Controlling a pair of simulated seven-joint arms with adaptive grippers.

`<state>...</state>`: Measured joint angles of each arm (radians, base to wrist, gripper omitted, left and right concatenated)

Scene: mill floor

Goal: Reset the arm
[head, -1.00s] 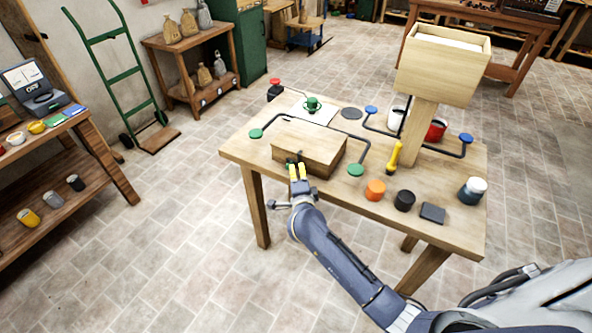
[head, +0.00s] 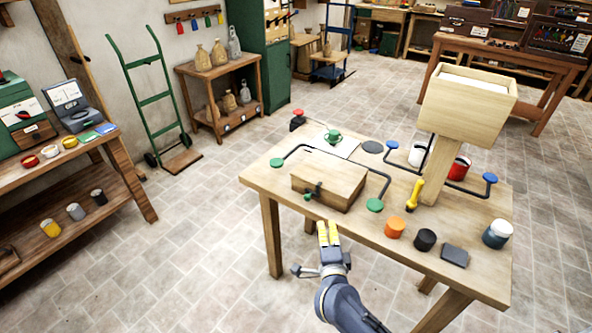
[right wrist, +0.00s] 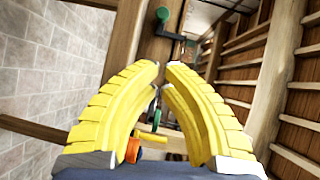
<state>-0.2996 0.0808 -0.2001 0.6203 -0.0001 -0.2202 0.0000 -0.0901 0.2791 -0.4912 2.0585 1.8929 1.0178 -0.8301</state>
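My right gripper (head: 328,233) has yellow fingers and stands just off the front edge of the wooden table (head: 258,182). It is below and in front of a wooden box (head: 325,184), apart from it. The box has a dark latch with a green knob (head: 308,196) on its front. In the right wrist view the gripper's fingertips (right wrist: 161,66) nearly meet, with nothing seen between them. A green knob (right wrist: 162,14) on a dark piece shows beyond the fingertips. My left gripper is not in view.
Bent dark rods with green (head: 375,205) and blue (head: 490,178) ends lie on the table.

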